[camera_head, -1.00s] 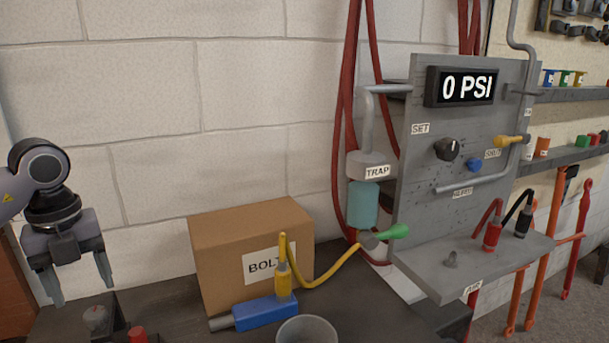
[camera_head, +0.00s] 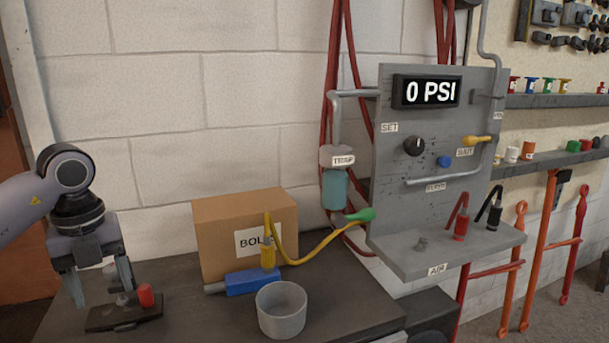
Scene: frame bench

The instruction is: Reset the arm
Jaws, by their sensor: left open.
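My left gripper (camera_head: 97,290) is at the left of the head view, pointing down with its two fingers apart. It hangs over or just behind a dark tray (camera_head: 100,318) on the bench. A red cylinder (camera_head: 146,294) and a small grey piece (camera_head: 124,299) are at the tray, close to the fingertips. I see nothing between the fingers, though I cannot tell whether a fingertip touches the grey piece. My right gripper is out of view.
A cardboard box (camera_head: 220,222), a blue tool (camera_head: 250,283) with a yellow hose (camera_head: 316,249) and a grey cup (camera_head: 281,314) stand on the bench (camera_head: 355,305). A grey panel (camera_head: 395,215) reading "0 PSI" stands at the right.

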